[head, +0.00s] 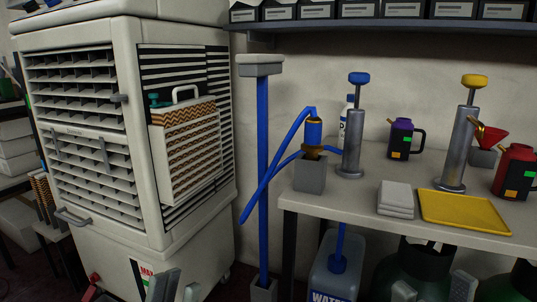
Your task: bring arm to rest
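My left gripper (176,289) shows at the bottom edge, in front of the white cabinet's lower part. Its two grey fingertips stand apart with nothing seen between them. My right gripper (434,289) shows at the bottom edge, low in front of the green containers under the table. Its two grey fingertips are wide apart, with nothing seen held. The rest of both grippers and arms is cut off by the frame. Neither fingertip pair appears to touch anything.
A white louvred cabinet (108,190) stands left. The pale table (350,205) on the right bears a yellow tray (465,212), grey folded cloths (396,200), metal pumps (352,145) and jugs (402,140). A blue-piped stand (263,180) is between. A water container (333,272) sits below.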

